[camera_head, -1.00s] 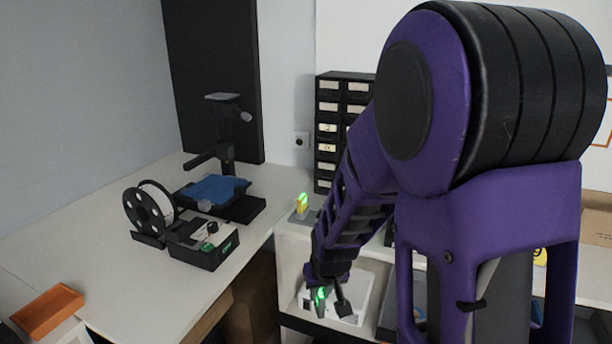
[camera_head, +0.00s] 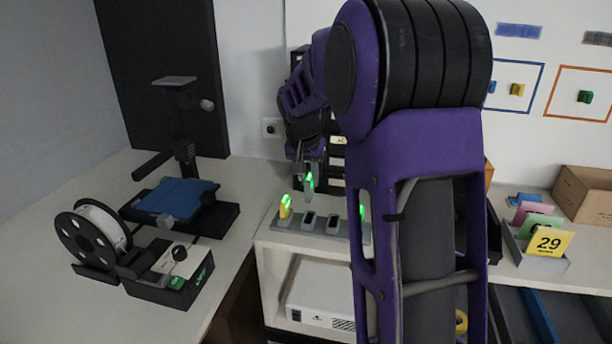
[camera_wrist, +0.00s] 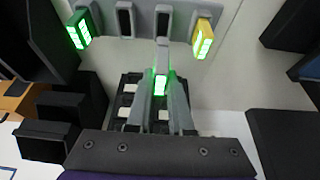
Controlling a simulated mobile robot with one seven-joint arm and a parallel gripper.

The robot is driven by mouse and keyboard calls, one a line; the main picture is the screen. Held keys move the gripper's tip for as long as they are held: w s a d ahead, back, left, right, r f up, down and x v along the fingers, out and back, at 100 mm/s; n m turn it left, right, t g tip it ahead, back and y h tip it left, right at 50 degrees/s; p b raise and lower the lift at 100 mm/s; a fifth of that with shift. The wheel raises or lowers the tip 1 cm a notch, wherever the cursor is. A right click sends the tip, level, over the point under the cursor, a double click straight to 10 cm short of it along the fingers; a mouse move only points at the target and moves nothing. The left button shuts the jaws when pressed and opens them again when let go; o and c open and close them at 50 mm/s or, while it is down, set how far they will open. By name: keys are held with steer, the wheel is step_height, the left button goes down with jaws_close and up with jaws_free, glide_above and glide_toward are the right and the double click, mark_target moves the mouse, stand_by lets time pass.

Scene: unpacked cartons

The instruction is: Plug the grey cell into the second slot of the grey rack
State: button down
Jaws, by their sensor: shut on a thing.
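The grey rack (camera_head: 321,222) stands on the white shelf, left of my arm in the head view. A yellow cell (camera_head: 286,208) with a green light sits in its left end. Two empty dark slots are in the middle. A green-lit cell (camera_head: 361,212) at the right is partly hidden by my arm. In the wrist view the rack (camera_wrist: 144,22) is at the top, with a green cell (camera_wrist: 82,30) left and the yellow cell (camera_wrist: 203,38) right. My gripper (camera_head: 308,170) is shut on the grey cell (camera_head: 309,184), green light showing, above the rack and apart from it.
A 3D printer (camera_head: 180,205) and a spool (camera_head: 93,238) stand on the left table. A white box (camera_head: 320,295) sits on the lower shelf. Card holders (camera_head: 540,262) and a carton (camera_head: 588,200) are at the right. A drawer cabinet stands behind the rack.

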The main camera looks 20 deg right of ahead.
mark_target(309, 196)
steer(key=shift+f+b, duration=1.8)
steer(key=shift+f, duration=0.9)
steer(key=shift+s+f+b, duration=0.1)
steer(key=shift+f+b, duration=0.55)
steer(key=shift+f, duration=0.25)
stand_by(0.5)
steer(key=c, duration=0.7)
jaws_free()
steer(key=shift+c, duration=0.2)
steer(key=shift+a, duration=0.1)
